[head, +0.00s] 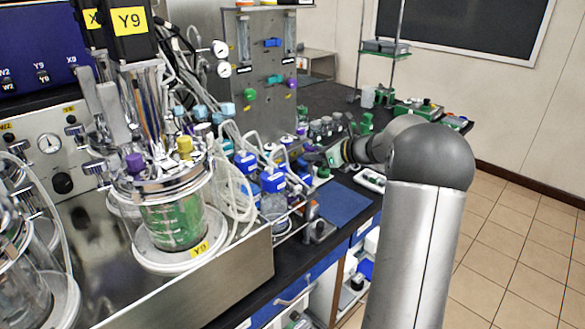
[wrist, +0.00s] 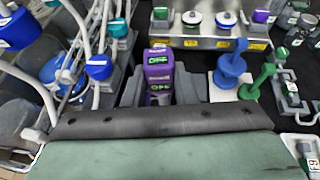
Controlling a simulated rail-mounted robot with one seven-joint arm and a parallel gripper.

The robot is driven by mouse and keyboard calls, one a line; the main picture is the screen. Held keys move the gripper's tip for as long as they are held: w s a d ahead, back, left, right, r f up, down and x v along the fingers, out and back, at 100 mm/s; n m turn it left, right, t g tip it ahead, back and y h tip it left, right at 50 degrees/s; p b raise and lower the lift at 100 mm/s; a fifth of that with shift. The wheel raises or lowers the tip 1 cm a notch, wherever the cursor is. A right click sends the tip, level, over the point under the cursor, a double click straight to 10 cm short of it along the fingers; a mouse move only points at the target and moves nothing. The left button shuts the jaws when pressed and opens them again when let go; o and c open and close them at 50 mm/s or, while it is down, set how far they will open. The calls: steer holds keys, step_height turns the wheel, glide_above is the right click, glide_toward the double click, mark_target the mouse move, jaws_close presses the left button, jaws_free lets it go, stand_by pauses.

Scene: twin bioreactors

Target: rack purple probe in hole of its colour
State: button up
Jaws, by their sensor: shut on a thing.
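In the wrist view my gripper (wrist: 160,92) has its two dark fingers on either side of a purple block-shaped piece (wrist: 159,68) with green lettering, which I take to be the head of the purple probe. The fingers are shut on it. Its lower part is hidden by the fingers and gripper body. In the head view my gripper (head: 325,158) is small and partly hidden, over the cluttered bench beyond the blue-capped bottles. A metal rack (wrist: 205,43) with yellow labels lies just beyond the gripper, carrying green, blue and purple-topped pieces. I cannot make out its holes.
A blue knobbed piece (wrist: 231,65) and a green one (wrist: 258,82) stand right of my gripper. Blue-capped bottles (wrist: 98,66) and tubing crowd the left. In the head view, a glass vessel (head: 172,215) stands left and a blue mat (head: 343,203) lies clear in front.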

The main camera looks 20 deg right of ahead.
steer(key=shift+w+a+f+n+g+y+b, duration=0.3)
steer(key=shift+w+a+f+n+y, duration=0.25)
steer(key=shift+f, duration=0.55)
steer(key=shift+w+a+f+n+g+y+b, duration=0.35)
steer(key=shift+w+a+f, duration=0.4)
steer(key=shift+f, duration=0.3)
steer(key=shift+w+a+f+n+g+y+b, duration=0.25)
steer(key=shift+w+a+f+n+y, duration=0.25)
steer(key=shift+a+f, duration=0.45)
steer(key=shift+d+f, duration=0.15)
steer(key=shift+d, duration=0.05)
steer(key=shift+f, duration=0.65)
steer(key=shift+f, duration=0.35)
steer(key=shift+f, duration=0.2)
steer(key=shift+f+b, duration=0.45)
steer(key=shift+f, duration=0.05)
steer(key=shift+f, duration=0.1)
